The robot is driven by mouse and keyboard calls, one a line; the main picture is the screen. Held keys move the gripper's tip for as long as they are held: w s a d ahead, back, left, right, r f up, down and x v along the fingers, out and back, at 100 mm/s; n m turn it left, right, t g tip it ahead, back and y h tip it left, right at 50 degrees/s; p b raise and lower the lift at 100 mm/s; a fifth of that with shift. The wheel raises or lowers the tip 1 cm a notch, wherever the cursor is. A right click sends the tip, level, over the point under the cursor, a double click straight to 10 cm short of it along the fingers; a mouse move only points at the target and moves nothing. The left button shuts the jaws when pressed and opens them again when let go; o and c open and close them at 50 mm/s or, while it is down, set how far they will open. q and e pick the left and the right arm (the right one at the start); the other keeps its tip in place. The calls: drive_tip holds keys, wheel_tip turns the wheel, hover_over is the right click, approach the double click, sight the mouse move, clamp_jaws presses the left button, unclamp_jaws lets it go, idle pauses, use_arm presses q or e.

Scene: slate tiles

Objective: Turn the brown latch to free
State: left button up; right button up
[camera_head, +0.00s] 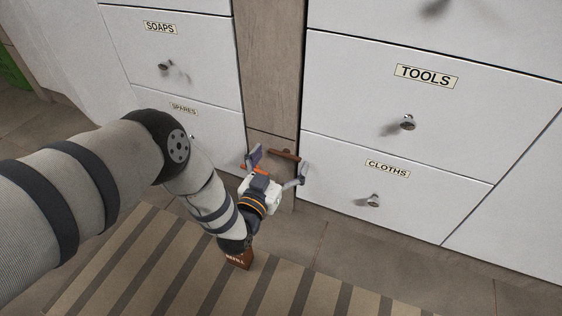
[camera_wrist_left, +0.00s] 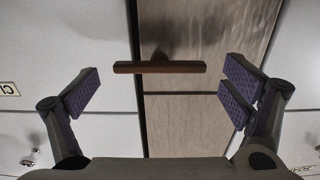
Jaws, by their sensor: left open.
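The brown latch (camera_head: 285,155) is a short bar lying roughly level on the wood-grain panel (camera_head: 270,70) between the two drawer columns. In the left wrist view the latch (camera_wrist_left: 160,67) crosses the dark gap between this panel and the white drawer front at left. My left gripper (camera_head: 278,167) is open in front of the latch. In the wrist view its padded fingers (camera_wrist_left: 160,90) stand wide apart, one to each side of the latch, and neither is seen touching it. My right gripper is not in view.
White drawers with round knobs flank the panel: TOOLS (camera_head: 400,105) and CLOTHS (camera_head: 345,186) at right, SOAPS (camera_head: 185,50) and SPARES at left. Bare tiles lie at right.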

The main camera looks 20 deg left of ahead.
use_arm(q)
drive_tip(key=c, duration=1.2)
drive_tip(key=shift+o, duration=0.2)
drive_tip(key=n+p, duration=0.1)
drive_tip(key=n, duration=0.7)
drive_tip(key=shift+a+n, duration=0.15)
drive_tip(key=shift+n, duration=0.25)
drive_tip(key=n, duration=0.4)
drive_tip(key=shift+f, duration=0.1)
drive_tip(key=n, duration=0.5)
drive_tip(key=shift+f+b, duration=0.1)
drive_tip(key=shift+b, duration=0.2)
